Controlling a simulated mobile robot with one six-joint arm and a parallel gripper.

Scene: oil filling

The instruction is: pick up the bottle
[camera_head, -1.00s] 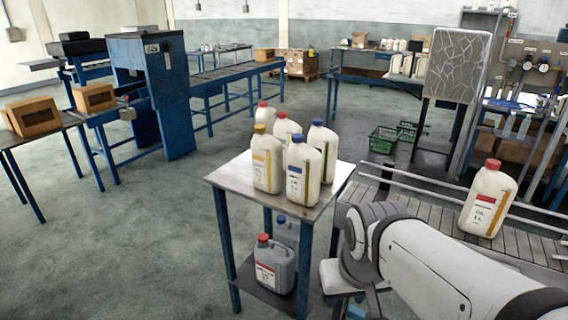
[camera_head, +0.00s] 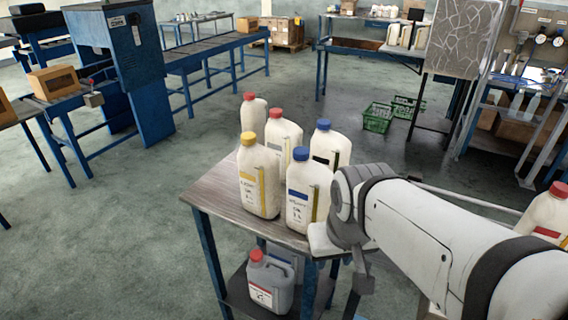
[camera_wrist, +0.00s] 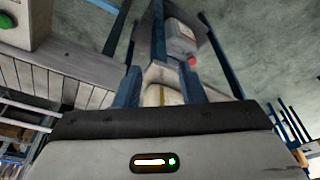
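Several white bottles stand upright on a small table (camera_head: 196,190) in the head view. In front are a yellow-capped bottle (camera_head: 260,180) and a blue-capped bottle (camera_head: 306,192). Behind are two red-capped bottles (camera_head: 287,138) (camera_head: 253,112) and another blue-capped bottle (camera_head: 331,142). One more red-capped bottle (camera_head: 545,215) stands at the right, partly behind my arm. My gripper (camera_head: 325,243) is at the table's right edge, close to the front blue-capped bottle. Whether they touch is unclear.
A grey jug (camera_head: 270,284) sits on the table's lower shelf and shows in the wrist view (camera_wrist: 180,38). Green crates (camera_head: 377,118) lie on the floor behind. A blue machine (camera_head: 120,60) with a conveyor is at the back left. Open floor lies left of the table.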

